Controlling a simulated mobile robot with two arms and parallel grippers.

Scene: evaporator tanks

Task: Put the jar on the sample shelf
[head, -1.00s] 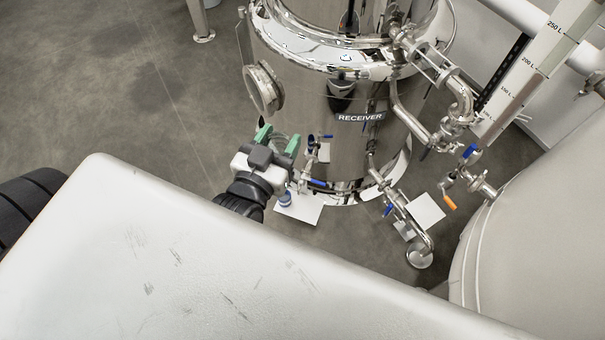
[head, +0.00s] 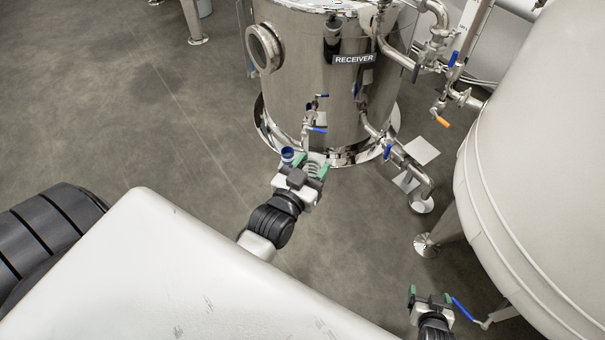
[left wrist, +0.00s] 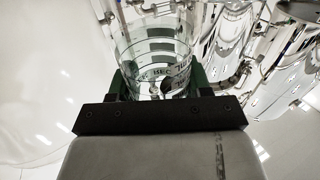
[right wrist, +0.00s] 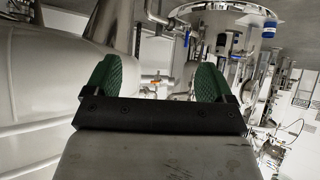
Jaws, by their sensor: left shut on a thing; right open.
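A clear glass jar (left wrist: 158,50) with dark bands and lettering fills the space between the fingers of my left gripper (left wrist: 158,85) in the left wrist view. In the head view my left gripper (head: 308,164) is shut on the jar (head: 313,164), beside the lower part of the receiver tank. The jar is small and partly hidden there. My right gripper (head: 432,298) is open and empty at the lower right. Its green fingers (right wrist: 155,85) stand apart in the right wrist view. I cannot make out the sample shelf.
The steel receiver tank (head: 315,70) carries a valve with a blue handle (head: 318,130). A dark blue cap-like thing (head: 287,155) shows beside my left gripper. A large pale tank (head: 535,160) stands at right, with a blue lever (head: 464,309) near my right gripper.

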